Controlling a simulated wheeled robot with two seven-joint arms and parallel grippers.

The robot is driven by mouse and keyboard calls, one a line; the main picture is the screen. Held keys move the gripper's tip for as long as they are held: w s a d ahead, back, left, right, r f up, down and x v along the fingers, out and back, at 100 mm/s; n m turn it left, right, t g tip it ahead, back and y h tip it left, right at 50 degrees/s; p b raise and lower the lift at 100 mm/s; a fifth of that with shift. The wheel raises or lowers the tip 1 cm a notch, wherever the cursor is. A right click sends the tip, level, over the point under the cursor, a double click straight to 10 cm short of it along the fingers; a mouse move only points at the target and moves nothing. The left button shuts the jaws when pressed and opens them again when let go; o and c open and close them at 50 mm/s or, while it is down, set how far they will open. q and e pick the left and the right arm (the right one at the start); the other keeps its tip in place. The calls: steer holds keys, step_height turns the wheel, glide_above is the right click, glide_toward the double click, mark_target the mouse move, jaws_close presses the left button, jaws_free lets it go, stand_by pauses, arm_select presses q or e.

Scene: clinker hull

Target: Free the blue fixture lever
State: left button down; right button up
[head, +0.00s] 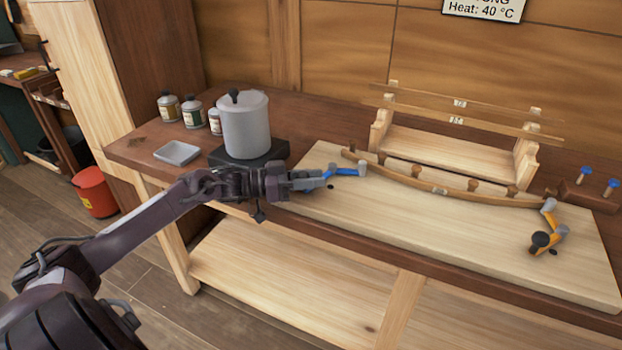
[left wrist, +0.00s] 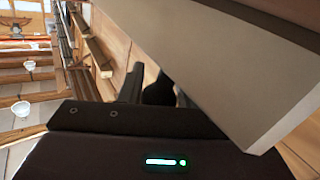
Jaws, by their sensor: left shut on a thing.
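The blue fixture lever (head: 348,170) is at the left end of the pale board (head: 450,245), by the left end of a curved wooden strip (head: 410,181). My left gripper (head: 316,180) is at the lever from the left, shut on its end. In the left wrist view a dark knob (left wrist: 158,92) sits between the fingers. The fingers partly hide the lever in the head view. An orange lever (head: 556,235) with a black knob stands at the strip's right end. My right gripper is out of view.
A grey lidded pot (head: 246,125) on a dark base stands just behind my left forearm. A grey tray (head: 177,153) and several small jars are further left. A wooden rack (head: 450,155) stands behind the strip. The board's front middle is clear.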

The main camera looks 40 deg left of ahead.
arm_select(q)
steer(key=c, duration=1.1)
jaws_free()
steer(key=shift+w, duration=0.1)
steer(key=shift+o, duration=0.2)
steer(key=shift+v, duration=3.9)
steer(key=shift+r, duration=0.1)
